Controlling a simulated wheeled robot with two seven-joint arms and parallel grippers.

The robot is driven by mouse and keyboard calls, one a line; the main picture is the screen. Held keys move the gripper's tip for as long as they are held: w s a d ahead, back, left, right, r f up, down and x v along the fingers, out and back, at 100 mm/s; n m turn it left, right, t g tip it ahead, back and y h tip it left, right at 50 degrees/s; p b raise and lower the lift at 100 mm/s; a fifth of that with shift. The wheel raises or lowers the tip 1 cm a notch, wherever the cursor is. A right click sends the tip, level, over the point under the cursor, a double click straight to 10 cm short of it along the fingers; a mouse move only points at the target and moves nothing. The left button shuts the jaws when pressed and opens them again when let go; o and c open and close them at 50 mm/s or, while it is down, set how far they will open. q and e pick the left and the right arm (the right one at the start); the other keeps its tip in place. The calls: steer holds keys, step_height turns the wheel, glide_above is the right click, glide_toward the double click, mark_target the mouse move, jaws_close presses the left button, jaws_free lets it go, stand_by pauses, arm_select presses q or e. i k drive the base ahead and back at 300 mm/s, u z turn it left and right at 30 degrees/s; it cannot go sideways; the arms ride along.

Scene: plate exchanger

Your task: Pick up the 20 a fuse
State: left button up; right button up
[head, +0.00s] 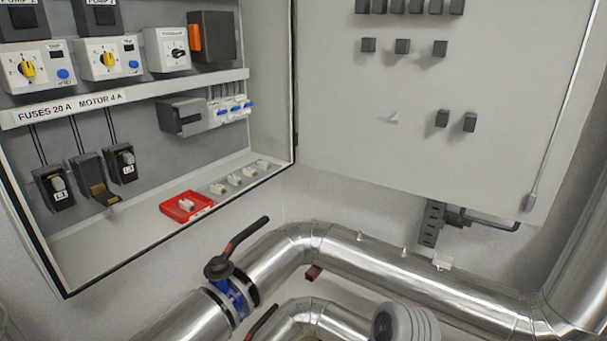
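A small white fuse (186,205) lies in a red tray (202,212) on the cabinet floor. Several similar pale fuses (235,180) lie in a row to the right of the tray, along the same floor. Their ratings are too small to read. Under the label strip "FUSES 20 A MOTOR 4 A" (70,108) are three black fuse holders. The left holder (54,190) and right holder (121,164) are closed and the middle holder (95,180) hangs open. Neither of my grippers is in view.
The cabinet's front edge (180,238) borders the floor, and its open door (400,150) fills the right. Below run shiny metal pipes (380,275) and a valve with a black-and-red handle (240,240). Breakers with blue levers (232,108) sit above the loose fuses.

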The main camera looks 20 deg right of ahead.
mark_target(264, 165)
steer(key=z, duration=1.6)
steer(key=i, duration=1.05)
steer(key=u, duration=1.8)
